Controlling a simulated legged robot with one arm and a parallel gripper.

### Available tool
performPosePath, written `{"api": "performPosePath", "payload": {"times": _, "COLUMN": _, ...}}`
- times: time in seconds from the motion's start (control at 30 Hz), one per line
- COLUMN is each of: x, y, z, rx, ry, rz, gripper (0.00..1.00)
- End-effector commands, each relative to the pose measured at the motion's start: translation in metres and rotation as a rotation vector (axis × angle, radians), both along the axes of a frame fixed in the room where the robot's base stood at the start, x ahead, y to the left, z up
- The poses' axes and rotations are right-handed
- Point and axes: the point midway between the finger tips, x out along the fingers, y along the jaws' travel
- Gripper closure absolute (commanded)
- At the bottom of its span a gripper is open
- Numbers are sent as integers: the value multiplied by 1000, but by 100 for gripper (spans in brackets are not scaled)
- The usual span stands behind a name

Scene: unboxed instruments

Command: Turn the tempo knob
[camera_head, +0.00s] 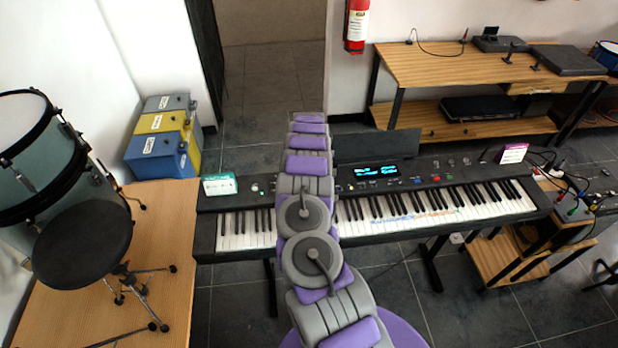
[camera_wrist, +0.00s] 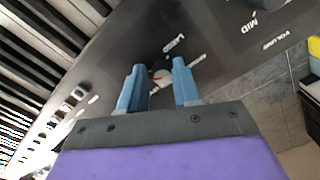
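In the wrist view my gripper (camera_wrist: 158,70) has two blue fingers standing apart, one on each side of a small round knob (camera_wrist: 161,78). The knob is pale with a red mark and sits on the dark keyboard panel. Small white labels lie beside it, too blurred to read, so I cannot confirm that it is the tempo knob. Narrow gaps seem to separate the fingers from the knob; contact is not clear. In the head view the keyboard (camera_head: 375,232) stands across the middle, and my arm crosses in front of it, hiding the gripper and part of the panel.
"MID" and "VOLUME" labels show on the panel in the wrist view. The keyboard has a lit display (camera_head: 376,172).

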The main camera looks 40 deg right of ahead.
Motion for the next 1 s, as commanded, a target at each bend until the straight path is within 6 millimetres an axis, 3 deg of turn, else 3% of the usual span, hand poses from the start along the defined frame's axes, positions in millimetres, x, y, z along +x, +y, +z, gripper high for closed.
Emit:
{"api": "performPosePath", "payload": {"times": 0.13, "x": 2, "y": 0, "z": 1, "rx": -1, "ry": -4, "rz": 1, "gripper": 51}}
{"api": "performPosePath", "payload": {"times": 0.53, "x": 3, "y": -1, "z": 14, "rx": -3, "ry": -9, "rz": 2, "gripper": 50}}
{"api": "performPosePath", "payload": {"times": 0.67, "x": 3, "y": 0, "z": 35, "rx": -2, "ry": -10, "rz": 2, "gripper": 50}}
{"api": "performPosePath", "payload": {"times": 1.0, "x": 5, "y": -1, "z": 113, "rx": -4, "ry": -12, "rz": 2, "gripper": 50}}
